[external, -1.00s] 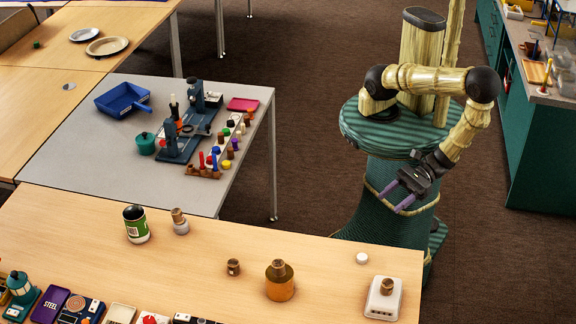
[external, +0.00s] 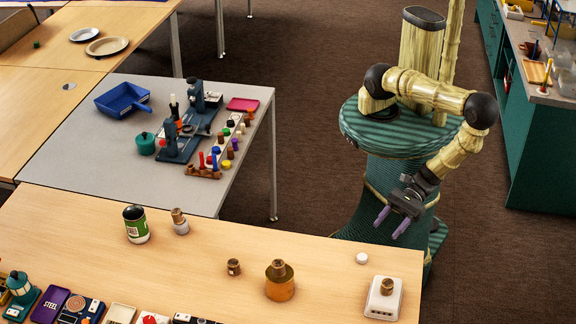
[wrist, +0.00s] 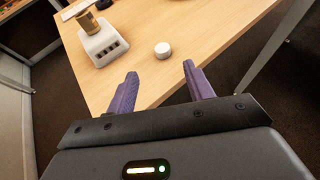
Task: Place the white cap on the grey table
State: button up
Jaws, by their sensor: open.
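The white cap (external: 362,258) lies on the light wooden table near its right back edge. It also shows in the wrist view (wrist: 162,49), beyond and between my fingertips. My gripper (external: 391,229) is open and empty, with purple fingers pointing toward the wooden table's edge. It is apart from the cap, to its upper right in the external view. In the wrist view the gripper's fingers (wrist: 160,73) are spread wide. The grey table (external: 80,150) stands at the back left, beyond the wooden table.
A white block with a brown-topped piece (external: 384,299) stands near the cap. An orange jar (external: 280,282), a small brown jar (external: 233,267) and a green can (external: 136,224) stand on the wooden table. The grey table holds a blue tray (external: 123,99) and a blue device; its front left is bare.

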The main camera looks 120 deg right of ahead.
aim_at(363, 256)
jog(key=x, duration=0.5)
jog(key=shift+w+f+p, duration=0.1)
jog(key=shift+p, duration=0.2)
jog(key=shift+f+p+x, duration=0.15)
jog(key=shift+p+x, duration=0.15)
jog(key=shift+x, duration=1)
jog(key=shift+f+p+x, duration=0.15)
jog(key=shift+p+x, duration=0.1)
jog(key=shift+x, duration=1.05)
jog(key=shift+d, duration=0.15)
jog(key=c, duration=1.1)
grip_shut()
jog(key=shift+r, duration=0.1)
